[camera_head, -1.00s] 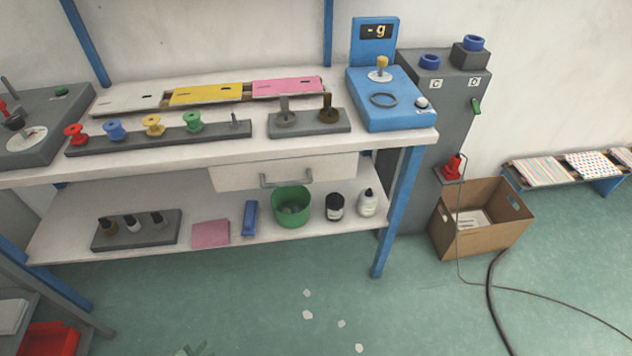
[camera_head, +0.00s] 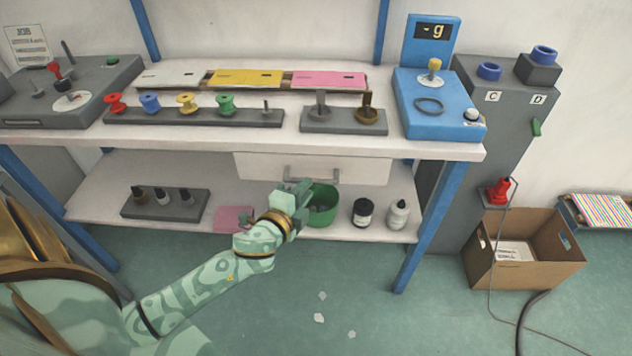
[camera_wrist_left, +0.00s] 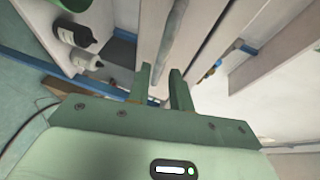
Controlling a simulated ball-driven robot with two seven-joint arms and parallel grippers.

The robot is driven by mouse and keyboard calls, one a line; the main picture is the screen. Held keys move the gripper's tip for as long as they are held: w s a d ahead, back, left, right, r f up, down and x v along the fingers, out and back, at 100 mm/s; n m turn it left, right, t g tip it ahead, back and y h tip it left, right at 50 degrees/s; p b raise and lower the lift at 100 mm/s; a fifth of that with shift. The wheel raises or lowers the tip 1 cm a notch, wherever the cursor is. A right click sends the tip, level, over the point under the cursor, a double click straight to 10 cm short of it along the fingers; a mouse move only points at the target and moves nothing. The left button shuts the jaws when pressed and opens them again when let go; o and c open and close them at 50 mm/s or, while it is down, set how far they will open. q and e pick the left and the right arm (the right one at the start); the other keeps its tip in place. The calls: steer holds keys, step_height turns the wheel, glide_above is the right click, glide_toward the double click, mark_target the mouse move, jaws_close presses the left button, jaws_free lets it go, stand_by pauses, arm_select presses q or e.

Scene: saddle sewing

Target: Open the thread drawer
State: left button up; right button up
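The thread drawer (camera_head: 265,165) is a white front under the bench top, and it looks shut. Its grey bar handle (camera_head: 312,178) is on the lower part of the front. My left gripper (camera_head: 301,190) is just below and in front of the handle's left part, partly covering the green bin behind it. In the left wrist view my left gripper (camera_wrist_left: 162,74) has its two fingers apart with nothing between them. A grey bar, likely the handle (camera_wrist_left: 174,40), lies just beyond the fingertips, lined up with the gap. I cannot tell if it touches. My right gripper is not in view.
The bench top (camera_head: 400,148) holds a spool rack (camera_head: 200,117), coloured panels and a blue scale (camera_head: 440,105). On the lower shelf (camera_head: 100,180) stand a green bin (camera_head: 322,210) and bottles (camera_head: 398,214). A cardboard box (camera_head: 525,250) is on the floor at right.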

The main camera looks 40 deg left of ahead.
mark_target(324, 169)
arm_select(q)
steer(key=b+x, duration=0.1)
steer(key=x, duration=0.4)
steer(key=shift+f, duration=0.1)
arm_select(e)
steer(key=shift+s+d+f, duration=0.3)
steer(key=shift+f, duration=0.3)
arm_select(q)
jaws_close()
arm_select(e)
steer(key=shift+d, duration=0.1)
